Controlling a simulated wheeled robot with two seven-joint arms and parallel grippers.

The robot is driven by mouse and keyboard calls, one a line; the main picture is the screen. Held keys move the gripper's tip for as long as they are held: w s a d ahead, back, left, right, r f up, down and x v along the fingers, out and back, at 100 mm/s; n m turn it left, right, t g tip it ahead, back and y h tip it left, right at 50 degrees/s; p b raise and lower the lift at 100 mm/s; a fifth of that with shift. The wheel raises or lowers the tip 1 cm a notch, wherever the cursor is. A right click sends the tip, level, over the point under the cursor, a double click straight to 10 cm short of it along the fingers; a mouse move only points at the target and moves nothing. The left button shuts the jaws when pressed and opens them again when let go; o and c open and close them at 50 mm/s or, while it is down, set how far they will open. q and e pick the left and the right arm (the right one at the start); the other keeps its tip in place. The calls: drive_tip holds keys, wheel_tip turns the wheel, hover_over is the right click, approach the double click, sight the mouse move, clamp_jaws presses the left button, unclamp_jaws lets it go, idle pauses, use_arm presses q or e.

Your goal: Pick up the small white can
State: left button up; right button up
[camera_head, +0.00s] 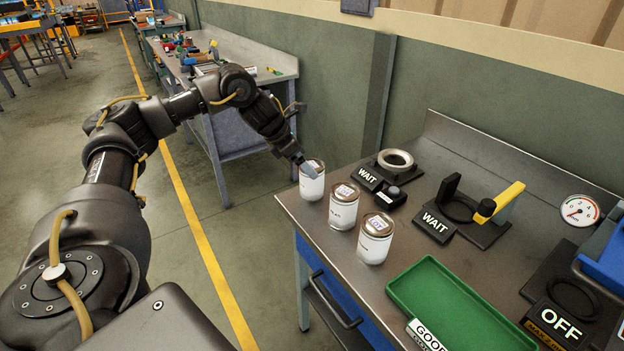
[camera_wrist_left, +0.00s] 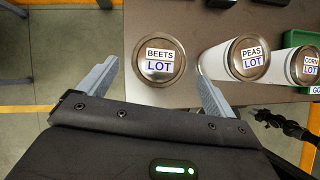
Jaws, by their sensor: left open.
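Three white cans with metal lids stand upright in a row at the table's left edge. The far can, labelled BEETS (camera_head: 312,189), also shows in the left wrist view (camera_wrist_left: 160,60). The middle can reads PEAS (camera_head: 343,212) and the near one reads CORN (camera_head: 374,248). They look alike in size. My left gripper (camera_head: 309,168) is at the BEETS can. In the left wrist view its open fingers (camera_wrist_left: 157,75) lie either side of that can's lid. I cannot tell whether they touch it.
The PEAS can stands close beside the BEETS can. Open floor lies left of the table.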

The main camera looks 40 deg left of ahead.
sight(312, 181)
use_arm(q)
drive_tip(key=shift+w+d+f, duration=0.15)
drive_tip(key=shift+w+f, duration=0.25)
drive_tip(key=shift+f, duration=0.3)
drive_tip(key=shift+w+d+f+p, duration=0.1)
drive_tip(key=shift+w+f+p, duration=0.15)
drive_tip(key=shift+p, duration=0.2)
drive_tip(key=p+x, duration=0.1)
drive_tip(key=x, duration=0.3)
drive_tip(key=shift+w+r, duration=0.1)
drive_tip(key=shift+r, duration=0.05)
drive_tip(key=shift+f, duration=0.25)
use_arm(e)
drive_tip(key=shift+w+r, duration=0.35)
drive_tip(key=shift+r, duration=0.2)
drive_tip(key=shift+w+r, duration=0.3)
drive_tip(key=shift+r, duration=0.25)
use_arm(q)
drive_tip(key=shift+c, duration=0.4)
